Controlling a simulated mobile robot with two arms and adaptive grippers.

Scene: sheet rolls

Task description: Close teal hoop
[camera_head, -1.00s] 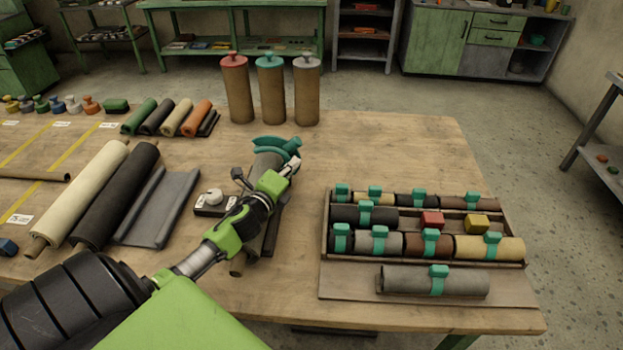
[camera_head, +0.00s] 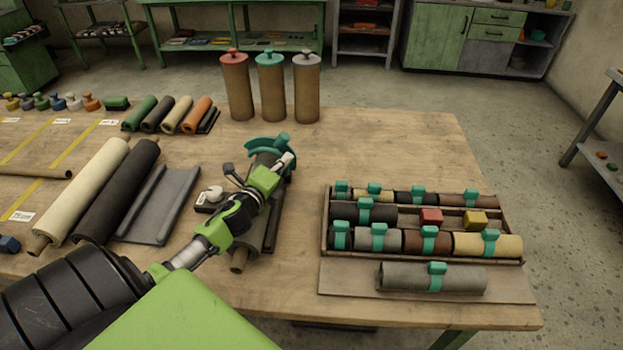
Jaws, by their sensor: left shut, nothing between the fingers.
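A larger teal hoop (camera_head: 268,144) shows just beyond my left gripper, around or against the far end of a dark grey roll (camera_head: 266,166). Its curved band and knob are visible; my gripper hides its near side, so I cannot tell whether it is closed. My left gripper (camera_head: 284,164) is shut and empty, its fingertips beside the hoop's right end; I cannot tell if they touch it. My right gripper is not in view.
A rack (camera_head: 325,240) at the right holds several rolls with teal clips. A grey roll (camera_head: 410,277) with a teal clip lies in front. A cream roll (camera_head: 85,192) and a black roll (camera_head: 118,190) lie left. Three brown cylinders stand behind. Table between hoop and rack is clear.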

